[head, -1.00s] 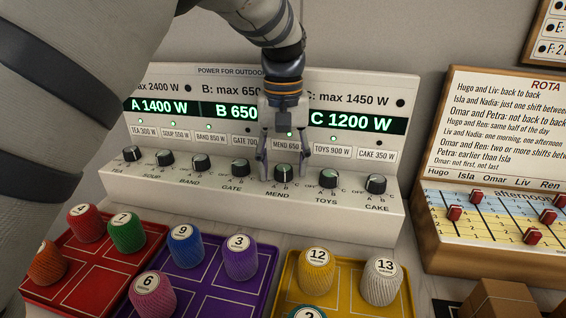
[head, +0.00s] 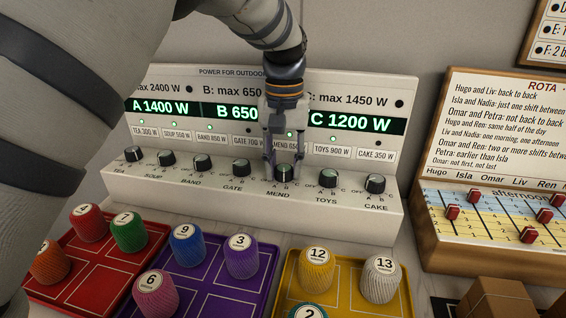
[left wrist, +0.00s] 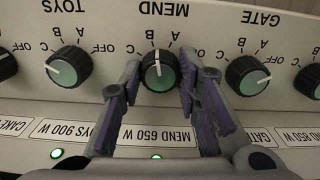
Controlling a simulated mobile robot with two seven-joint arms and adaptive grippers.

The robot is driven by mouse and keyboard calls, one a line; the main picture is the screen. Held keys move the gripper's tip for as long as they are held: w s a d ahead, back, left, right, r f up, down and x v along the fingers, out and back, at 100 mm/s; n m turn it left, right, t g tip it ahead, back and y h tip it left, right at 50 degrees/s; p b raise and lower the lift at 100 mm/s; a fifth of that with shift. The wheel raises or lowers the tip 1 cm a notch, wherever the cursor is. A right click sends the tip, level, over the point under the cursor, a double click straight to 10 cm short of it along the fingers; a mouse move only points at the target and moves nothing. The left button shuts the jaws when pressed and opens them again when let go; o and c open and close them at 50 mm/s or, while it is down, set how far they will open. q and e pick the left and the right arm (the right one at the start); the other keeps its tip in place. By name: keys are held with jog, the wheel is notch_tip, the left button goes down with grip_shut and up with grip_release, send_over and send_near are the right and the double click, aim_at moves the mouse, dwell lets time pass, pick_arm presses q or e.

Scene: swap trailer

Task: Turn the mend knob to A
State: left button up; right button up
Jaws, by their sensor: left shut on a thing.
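The mend knob (head: 285,172) is a dark round knob with a pale green face on the sloped front of the white power panel (head: 150,186). My left gripper (head: 284,178) is shut on it from above, one finger on each side. In the left wrist view, which is upside down, the fingers flank the mend knob (left wrist: 158,70). Its white pointer line points up in that picture, toward the letters B and A; I cannot tell exactly which. The MEND 650 W label (left wrist: 170,136) shows between the fingers. My right gripper is not in view.
The gate knob (head: 236,169) and toys knob (head: 328,178) stand close on either side. Red (head: 103,285), purple (head: 218,300) and yellow (head: 341,296) trays with numbered spools lie in front. The rota board (head: 440,255) stands at the right. The displays read A 1400, B 650, C 1200 W.

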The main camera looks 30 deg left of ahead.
aim_at(284, 168)
pick_arm(q)
jog(key=m, duration=0.5)
jog(key=shift+m+p, duration=0.35)
jog(key=shift+m, duration=0.05)
dwell(0.4)
jog(key=o, duration=1.2)
notch_tip(284, 168, up, 12)
jog(key=shift+f, duration=0.1)
